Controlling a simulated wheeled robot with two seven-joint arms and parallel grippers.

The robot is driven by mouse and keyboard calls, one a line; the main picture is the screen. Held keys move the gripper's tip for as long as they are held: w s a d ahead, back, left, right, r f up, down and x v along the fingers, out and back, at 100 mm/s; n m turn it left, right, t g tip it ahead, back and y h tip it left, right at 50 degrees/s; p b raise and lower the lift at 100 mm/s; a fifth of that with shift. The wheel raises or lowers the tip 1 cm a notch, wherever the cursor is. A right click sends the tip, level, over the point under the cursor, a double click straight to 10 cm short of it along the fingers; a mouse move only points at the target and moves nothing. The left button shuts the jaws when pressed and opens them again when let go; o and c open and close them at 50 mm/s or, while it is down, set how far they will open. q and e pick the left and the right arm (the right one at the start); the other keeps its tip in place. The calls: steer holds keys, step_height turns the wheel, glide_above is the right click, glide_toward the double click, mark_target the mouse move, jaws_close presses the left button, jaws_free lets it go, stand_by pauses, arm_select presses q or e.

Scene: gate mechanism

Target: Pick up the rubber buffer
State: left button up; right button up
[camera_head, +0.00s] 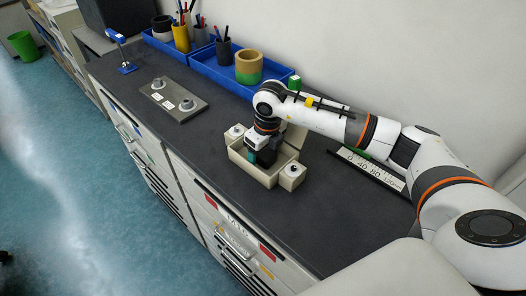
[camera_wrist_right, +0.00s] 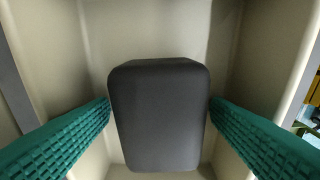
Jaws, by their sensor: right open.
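The rubber buffer (camera_wrist_right: 160,116) is a dark grey block with rounded corners. In the right wrist view it is inside a beige box (camera_wrist_right: 50,55), between my two teal fingers. In the head view the box (camera_head: 248,172) stands on the dark bench, and the buffer is hidden behind my gripper. My right gripper (camera_head: 262,160) points down into the box. In the right wrist view my right gripper (camera_wrist_right: 160,106) is open, with a finger on each side of the buffer. The fingertips are close to its sides; I cannot tell whether they touch. My left gripper is not in view.
Small beige blocks with knobs (camera_head: 234,132) (camera_head: 292,175) flank the box. A grey plate (camera_head: 174,101) with two knobs lies to the left. Blue trays (camera_head: 212,72) with cups stand along the wall. A ruler (camera_head: 368,170) lies to the right. Bare bench shows in front.

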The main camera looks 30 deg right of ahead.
steer(key=c, duration=1.1)
steer(key=shift+c, duration=0.2)
